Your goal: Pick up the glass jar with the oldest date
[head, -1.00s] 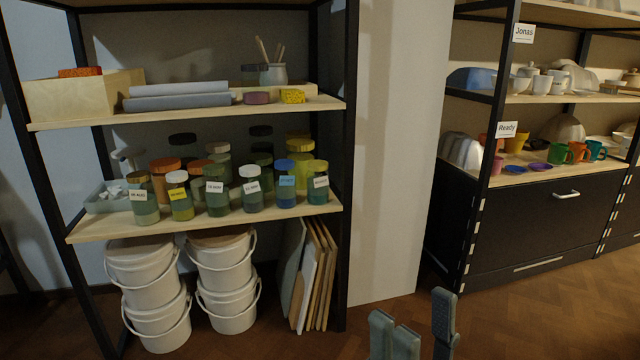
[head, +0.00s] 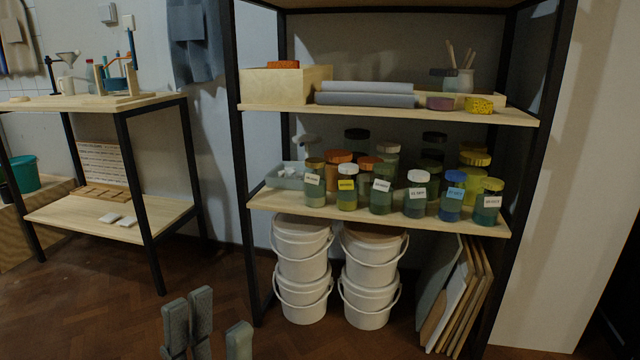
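Several glass jars stand on the middle shelf, with labels too small to read surely. More jars behind are partly hidden. My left gripper (head: 208,318) is at the bottom edge, well short of the shelf, fingers apart and empty. My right gripper is out of view.
The shelf (head: 300,208) has dark posts at both sides. A grey tray (head: 285,176) sits left of the jars. Stacked white buckets (head: 302,250) and leaning boards (head: 460,295) stand below. A workbench (head: 160,102) is at left. The floor in front is clear.

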